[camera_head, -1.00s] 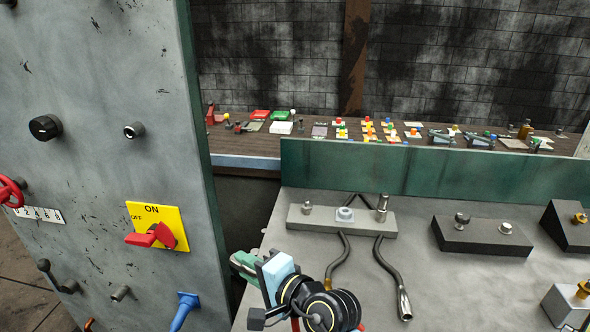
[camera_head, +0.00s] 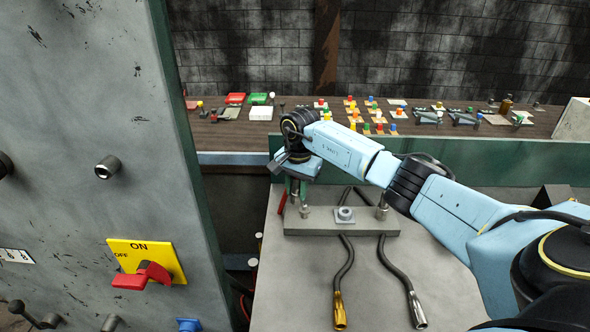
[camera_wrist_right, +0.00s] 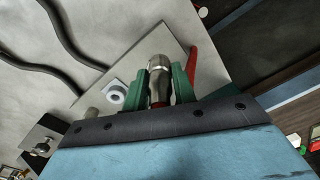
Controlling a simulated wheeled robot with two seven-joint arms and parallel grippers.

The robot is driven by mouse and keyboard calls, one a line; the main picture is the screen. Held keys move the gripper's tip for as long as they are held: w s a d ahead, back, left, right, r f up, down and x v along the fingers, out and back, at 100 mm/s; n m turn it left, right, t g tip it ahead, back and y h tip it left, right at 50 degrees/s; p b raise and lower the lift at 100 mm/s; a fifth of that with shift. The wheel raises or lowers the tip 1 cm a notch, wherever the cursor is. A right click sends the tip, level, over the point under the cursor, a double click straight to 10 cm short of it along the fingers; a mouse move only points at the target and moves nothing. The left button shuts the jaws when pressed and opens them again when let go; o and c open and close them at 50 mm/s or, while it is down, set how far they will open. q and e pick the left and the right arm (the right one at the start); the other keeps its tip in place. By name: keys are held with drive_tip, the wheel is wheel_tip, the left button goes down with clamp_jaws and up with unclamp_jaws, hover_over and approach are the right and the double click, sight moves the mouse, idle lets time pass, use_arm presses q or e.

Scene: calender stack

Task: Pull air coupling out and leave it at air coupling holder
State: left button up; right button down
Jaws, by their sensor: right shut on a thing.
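The air coupling holder appears to be the grey bar (camera_head: 325,226) on the metal table, with a short stud (camera_head: 305,211) at its left end. My right gripper (camera_head: 296,189) is at that left end, fingers pointing down. In the right wrist view, its green fingers (camera_wrist_right: 160,88) are shut on a silver and dark metal fitting (camera_wrist_right: 158,76), which looks like the air coupling. Whether the fitting touches the stud or bar cannot be told. My left gripper is not in view.
A pale hex piece (camera_head: 345,215) and a metal fitting (camera_head: 382,208) sit farther right on the bar. Two dark hoses lie in front, ending in a brass tip (camera_head: 339,312) and a steel tip (camera_head: 417,313). The grey panel (camera_head: 90,190) with a red switch (camera_head: 143,276) stands left.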

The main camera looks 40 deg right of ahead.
drive_tip(key=d, duration=0.1)
drive_tip(key=d+r, duration=0.1)
drive_tip(key=d, duration=0.1)
drive_tip(key=shift+w+r+m, duration=0.15)
drive_tip(key=shift+r+m, duration=0.1)
drive_tip(key=shift+m, duration=0.15)
drive_tip(key=shift+d, duration=0.15)
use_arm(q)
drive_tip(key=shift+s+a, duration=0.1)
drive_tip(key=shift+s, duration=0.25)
use_arm(e)
drive_tip(key=shift+r, duration=0.1)
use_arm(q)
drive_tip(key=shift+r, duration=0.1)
use_arm(e)
drive_tip(key=shift+r, duration=0.25)
